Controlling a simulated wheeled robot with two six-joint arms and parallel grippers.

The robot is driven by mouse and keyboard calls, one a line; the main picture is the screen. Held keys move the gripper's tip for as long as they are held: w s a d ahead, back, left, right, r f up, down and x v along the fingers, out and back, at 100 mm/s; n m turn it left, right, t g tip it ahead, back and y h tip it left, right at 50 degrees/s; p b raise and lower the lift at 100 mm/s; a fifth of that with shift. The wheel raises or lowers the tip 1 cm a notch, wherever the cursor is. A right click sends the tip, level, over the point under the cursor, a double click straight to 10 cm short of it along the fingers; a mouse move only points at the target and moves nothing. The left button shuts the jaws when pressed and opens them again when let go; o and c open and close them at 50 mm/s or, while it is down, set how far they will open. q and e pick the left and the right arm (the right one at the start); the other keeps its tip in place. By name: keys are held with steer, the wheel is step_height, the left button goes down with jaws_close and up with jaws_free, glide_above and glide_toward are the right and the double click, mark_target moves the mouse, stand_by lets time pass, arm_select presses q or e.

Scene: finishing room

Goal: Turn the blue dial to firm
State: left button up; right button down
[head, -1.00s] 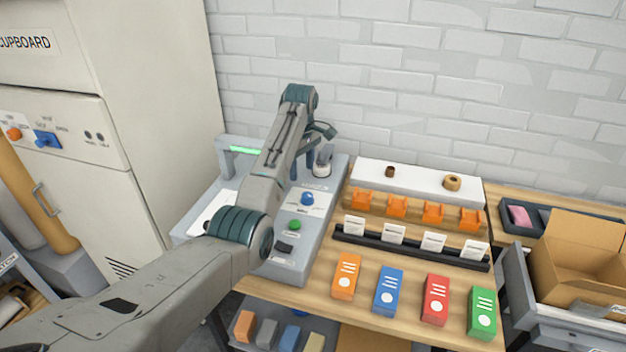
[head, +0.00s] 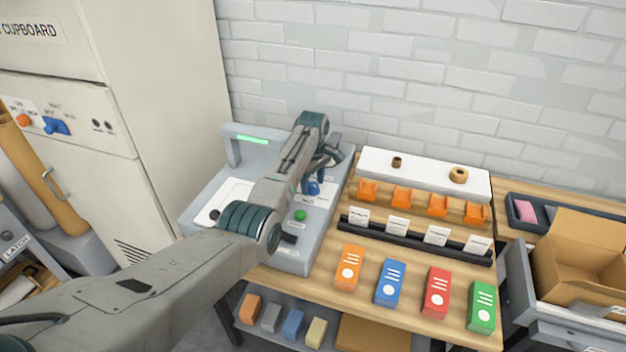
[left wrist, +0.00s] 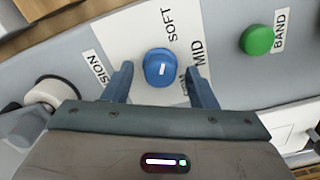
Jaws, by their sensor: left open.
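The blue dial (head: 313,188) is on the grey machine's sloping panel, partly covered by my left gripper (head: 316,178) in the head view. My left gripper (left wrist: 160,72) is open, one finger on each side of the dial, with small gaps showing. I cannot tell how deep the fingers reach. My right gripper is not in view.
A green button (left wrist: 257,39) labelled BAND sits beside the dial; a white-topped round knob (left wrist: 52,91) is on the other side. The cupboard (head: 170,90) at left has its own blue knob (head: 57,126). Coloured boxes (head: 390,283) stand on the wooden bench (head: 320,265).

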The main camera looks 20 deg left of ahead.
arm_select(q)
steer(key=shift+c, duration=0.2)
steer(key=c, duration=0.9)
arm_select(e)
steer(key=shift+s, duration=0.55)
